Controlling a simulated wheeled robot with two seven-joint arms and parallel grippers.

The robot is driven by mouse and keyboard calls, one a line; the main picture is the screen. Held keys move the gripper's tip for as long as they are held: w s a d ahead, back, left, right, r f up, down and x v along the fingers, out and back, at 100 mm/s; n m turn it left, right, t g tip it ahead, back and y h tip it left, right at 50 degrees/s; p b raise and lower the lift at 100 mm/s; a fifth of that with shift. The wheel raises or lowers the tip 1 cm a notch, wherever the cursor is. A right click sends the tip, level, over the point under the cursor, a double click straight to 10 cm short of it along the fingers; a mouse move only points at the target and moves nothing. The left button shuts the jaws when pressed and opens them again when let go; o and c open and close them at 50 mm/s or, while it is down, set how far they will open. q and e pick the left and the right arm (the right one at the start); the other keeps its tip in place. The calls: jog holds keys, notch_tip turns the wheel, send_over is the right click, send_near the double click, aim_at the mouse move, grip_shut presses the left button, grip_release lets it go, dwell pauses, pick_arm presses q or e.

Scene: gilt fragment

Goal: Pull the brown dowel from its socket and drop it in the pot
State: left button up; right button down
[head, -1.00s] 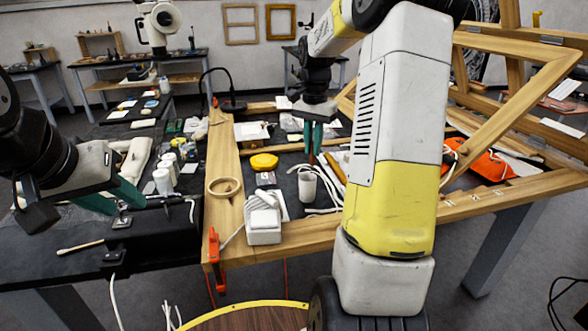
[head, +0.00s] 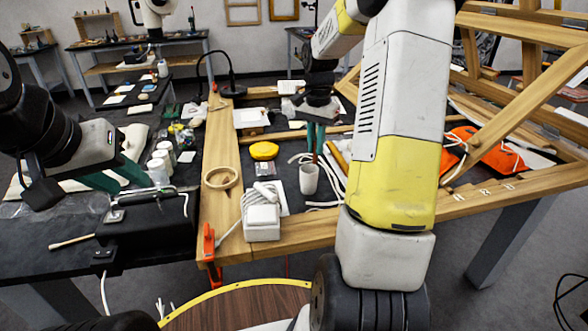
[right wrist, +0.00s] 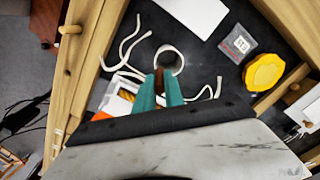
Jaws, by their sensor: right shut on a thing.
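My right gripper (head: 316,142) points down over the work table, its green fingers shut on the brown dowel (right wrist: 158,80). Only a short part of the dowel shows, below the fingertips in the head view (head: 315,158). The white pot (head: 309,182) stands upright just below and slightly left of the dowel. In the right wrist view the pot (right wrist: 170,58) opens just beyond the fingertips (right wrist: 160,88); the dowel's lower end overlaps its near rim, and I cannot tell its depth. My left gripper (head: 118,174) is open and empty above the black case at left.
A yellow round object (head: 264,151), a wooden ring (head: 222,178) and a white device (head: 262,220) lie left of the pot. White cords (right wrist: 125,45) lie around the pot. An orange clamp (head: 209,245) grips the front edge. A wooden frame (head: 510,90) rises at right.

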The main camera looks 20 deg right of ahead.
jog(key=shift+f, duration=0.15)
jog(key=c, duration=1.3)
grip_release()
jog(key=shift+c, duration=0.2)
